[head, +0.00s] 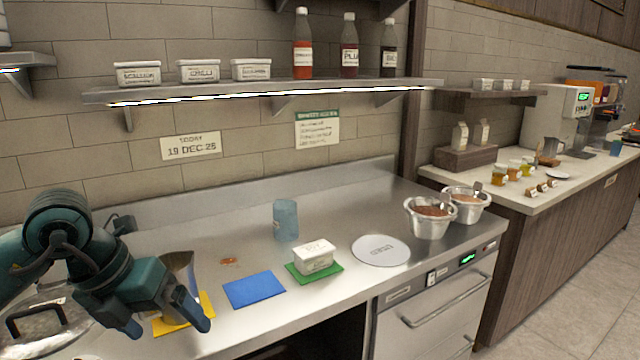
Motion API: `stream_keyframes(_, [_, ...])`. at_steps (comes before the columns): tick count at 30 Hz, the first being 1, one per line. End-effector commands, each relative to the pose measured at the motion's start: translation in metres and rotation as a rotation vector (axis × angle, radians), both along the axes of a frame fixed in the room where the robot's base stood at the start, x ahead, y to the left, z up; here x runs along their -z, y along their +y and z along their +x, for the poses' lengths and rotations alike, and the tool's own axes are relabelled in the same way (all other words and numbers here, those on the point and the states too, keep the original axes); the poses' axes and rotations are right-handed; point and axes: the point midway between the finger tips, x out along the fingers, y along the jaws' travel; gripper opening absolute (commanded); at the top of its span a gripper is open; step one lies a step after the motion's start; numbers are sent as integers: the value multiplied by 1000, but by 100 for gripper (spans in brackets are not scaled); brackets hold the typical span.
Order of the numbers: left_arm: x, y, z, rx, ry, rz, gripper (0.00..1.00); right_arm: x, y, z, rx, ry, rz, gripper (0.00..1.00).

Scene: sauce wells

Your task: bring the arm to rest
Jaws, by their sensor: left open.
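My left arm comes in from the left, and its gripper (167,322) is open, with its two fingers apart and pointing down. It is over the front left of the steel counter, in front of a yellow mat (206,302). A metal vessel (180,264) stands behind the gripper, partly hidden by it. I see nothing held between the fingers. A pot lid (30,322) with a dark handle lies left of the gripper, partly hidden by my arm. My right gripper is not in view.
A blue mat (254,290) lies bare. A white labelled tub (314,258) stands on a green mat (330,275). A blue cup (285,220), a round white disc (381,250) and two sauce wells (430,226) are further right. A shelf (260,92) hangs above.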

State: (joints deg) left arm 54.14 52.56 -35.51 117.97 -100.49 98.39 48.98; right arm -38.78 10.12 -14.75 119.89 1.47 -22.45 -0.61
Motion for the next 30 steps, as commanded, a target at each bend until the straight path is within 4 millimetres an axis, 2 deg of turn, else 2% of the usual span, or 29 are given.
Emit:
stream_keyframes(1, [13,-25,-9,68,41,-99,97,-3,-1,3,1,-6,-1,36])
stream_keyframes(5, [27,-96,-38,221,140,-450,97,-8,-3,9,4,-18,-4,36])
stream_keyframes(6, [26,-119,-49,251,173,-589,97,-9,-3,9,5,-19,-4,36])
stream_keyframes(9, [11,-162,-69,249,248,-973,97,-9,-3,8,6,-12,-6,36])
stream_keyframes(12, [-8,-181,-69,119,302,-1351,97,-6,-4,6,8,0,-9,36])
stream_keyframes(14, [-14,-180,-61,-21,330,-1557,97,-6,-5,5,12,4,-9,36])
stream_keyframes(16, [-9,-169,-45,-242,355,-1759,97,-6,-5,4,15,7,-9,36])
stream_keyframes(17, [-2,-162,-38,-354,365,-1832,97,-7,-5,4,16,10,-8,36])
stream_keyframes(19, [26,-142,-23,-650,387,-1960,97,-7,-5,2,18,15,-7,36])
stream_keyframes(20, [44,-133,-19,-790,400,-1996,97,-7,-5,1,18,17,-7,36])
stream_keyframes(21, [70,-120,-17,-984,416,-2022,97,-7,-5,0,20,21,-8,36])
stream_keyframes(23, [114,-104,-22,-1264,447,-2018,97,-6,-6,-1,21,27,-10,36])
stream_keyframes(24, [142,-95,-29,-1428,467,-1994,97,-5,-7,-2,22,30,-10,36])
stream_keyframes(27, [203,-82,-59,-1780,527,-1887,97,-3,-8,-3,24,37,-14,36])
stream_keyframes(30, [248,-77,-92,-2028,589,-1762,97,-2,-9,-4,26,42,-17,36])
